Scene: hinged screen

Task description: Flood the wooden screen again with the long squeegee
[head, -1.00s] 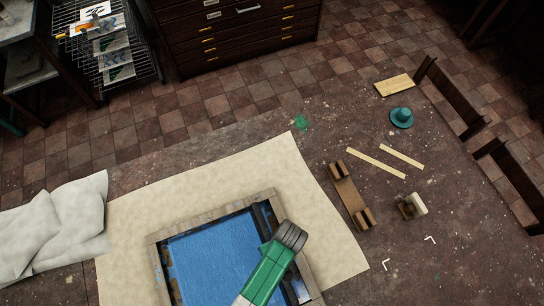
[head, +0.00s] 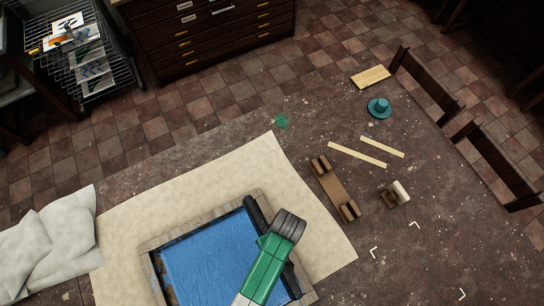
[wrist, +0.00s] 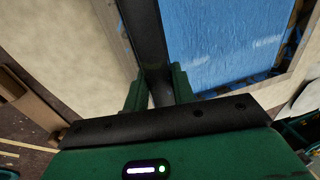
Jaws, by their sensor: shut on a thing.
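The wooden screen (head: 190,226) lies on the pale paper sheet, its frame around a mesh (head: 210,258) covered in blue. The long squeegee is a dark bar (head: 254,212) along the screen's right side, its far end overlapping the far right corner of the frame. My green gripper (wrist: 155,92) is shut on the squeegee, which runs between its fingers in the wrist view (wrist: 146,35). My arm hides the squeegee's middle in the head view. The bar hides much of the right rail; I cannot tell its exact height above it.
A brown wooden rack with end blocks (head: 333,188) and a small block with a white top (head: 396,194) stand to the right. Pale strips (head: 358,154) and a teal lidded pot (head: 379,107) lie beyond. White cloth (head: 50,242) is at left.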

